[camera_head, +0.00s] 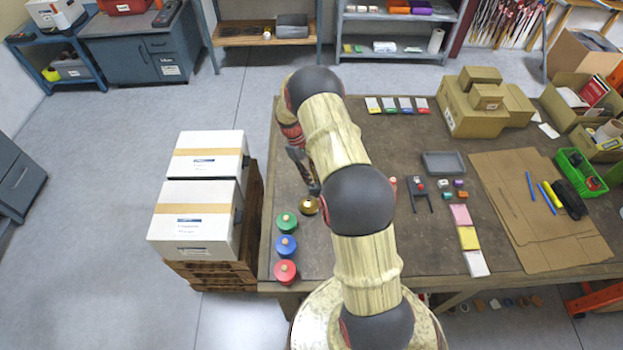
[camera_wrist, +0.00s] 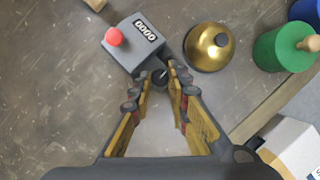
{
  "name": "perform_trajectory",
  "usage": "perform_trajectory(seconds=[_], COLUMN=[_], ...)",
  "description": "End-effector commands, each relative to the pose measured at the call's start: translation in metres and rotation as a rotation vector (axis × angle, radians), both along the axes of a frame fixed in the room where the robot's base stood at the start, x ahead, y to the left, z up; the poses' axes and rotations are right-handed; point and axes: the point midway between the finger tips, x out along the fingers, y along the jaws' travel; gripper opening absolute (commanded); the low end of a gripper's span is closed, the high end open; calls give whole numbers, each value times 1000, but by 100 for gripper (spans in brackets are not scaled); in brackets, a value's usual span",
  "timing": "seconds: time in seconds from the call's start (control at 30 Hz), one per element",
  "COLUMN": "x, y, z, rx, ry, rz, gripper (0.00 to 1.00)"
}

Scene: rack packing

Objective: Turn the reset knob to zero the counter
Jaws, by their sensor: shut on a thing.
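The counter (camera_wrist: 134,42) is a small grey box with a red button on top and a white-digit display. Its digits look like zeros but are too small to read surely. A dark round reset knob (camera_wrist: 160,77) sticks out of its near side. My gripper (camera_wrist: 158,82) has its fingertips around this knob and is shut on it. In the head view my gripper (camera_head: 303,170) is at the left part of the table, partly behind my arm. The counter cannot be made out there.
A brass bell (camera_wrist: 209,47) stands just right of the counter. Green (camera_head: 286,222), blue (camera_head: 286,246) and red (camera_head: 285,272) knobbed pieces line the table's left edge. White boxes (camera_head: 197,211) sit on a pallet beside the table. A grey tray (camera_head: 443,163) lies right of my arm.

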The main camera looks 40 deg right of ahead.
Motion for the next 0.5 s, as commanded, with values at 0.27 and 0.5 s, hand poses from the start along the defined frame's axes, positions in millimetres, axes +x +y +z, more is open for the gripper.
perform_trajectory(seconds=[0.27,0.5], x=[0,0], y=[-1,-1], z=[0,0], rx=[0,0], ry=[-1,-1], rz=[-72,-82], gripper=[0,0])
